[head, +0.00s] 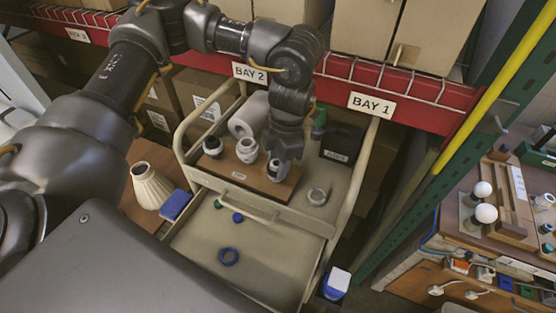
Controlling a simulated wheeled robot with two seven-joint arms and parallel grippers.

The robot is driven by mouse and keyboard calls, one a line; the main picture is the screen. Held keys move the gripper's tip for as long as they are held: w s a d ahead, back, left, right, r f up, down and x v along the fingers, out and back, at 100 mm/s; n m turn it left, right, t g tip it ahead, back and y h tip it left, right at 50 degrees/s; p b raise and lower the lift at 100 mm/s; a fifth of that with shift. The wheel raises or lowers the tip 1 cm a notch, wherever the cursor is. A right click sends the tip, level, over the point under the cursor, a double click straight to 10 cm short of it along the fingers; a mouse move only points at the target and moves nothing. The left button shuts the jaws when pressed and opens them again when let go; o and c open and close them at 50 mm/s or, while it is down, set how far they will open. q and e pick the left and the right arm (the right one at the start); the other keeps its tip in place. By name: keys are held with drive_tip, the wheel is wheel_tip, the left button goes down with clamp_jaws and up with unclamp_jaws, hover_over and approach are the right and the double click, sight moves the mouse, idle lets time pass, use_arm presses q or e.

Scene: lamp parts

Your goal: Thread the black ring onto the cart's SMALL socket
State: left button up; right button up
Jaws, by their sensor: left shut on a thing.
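My left gripper (280,165) points down at the right end of the wooden socket board (235,176) on the cart (320,213). It is shut on a small dark piece at its fingertips that looks like the black ring, mostly hidden by the fingers. The pale small socket (275,173) is directly below and partly covered, so I cannot tell if the ring is around it or just above. Two other pale sockets stand on the board: a middle one (247,152) and a left one (212,149) with a dark top. My right gripper is not in view.
A white roll (249,115) and black box (341,143) stand behind. A lampshade (151,186) is at left.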

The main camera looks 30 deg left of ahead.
use_arm(q)
drive_tip(key=m, duration=0.2)
drive_tip(key=shift+m, duration=0.3)
drive_tip(key=m, duration=0.4)
drive_tip(key=shift+s+t+y, duration=0.1)
drive_tip(key=shift+t+y, duration=0.2)
drive_tip(key=shift+t, duration=0.1)
drive_tip(key=shift+d, duration=0.1)
drive_tip(key=m+b, duration=0.1)
drive_tip(key=m, duration=0.3)
drive_tip(key=shift+f+m+t, duration=0.15)
drive_tip(key=shift+m+t, duration=0.25)
drive_tip(key=shift+s+m, duration=0.1)
drive_tip(key=shift+m, duration=1)
drive_tip(key=shift+f+m+t+b, duration=0.1)
drive_tip(key=shift+m+t+b, duration=0.35)
drive_tip(key=shift+m, duration=0.75)
drive_tip(key=m+b, duration=0.1)
drive_tip(key=m, duration=0.2)
drive_tip(key=shift+s+m, duration=0.1)
drive_tip(key=shift+m, duration=0.7)
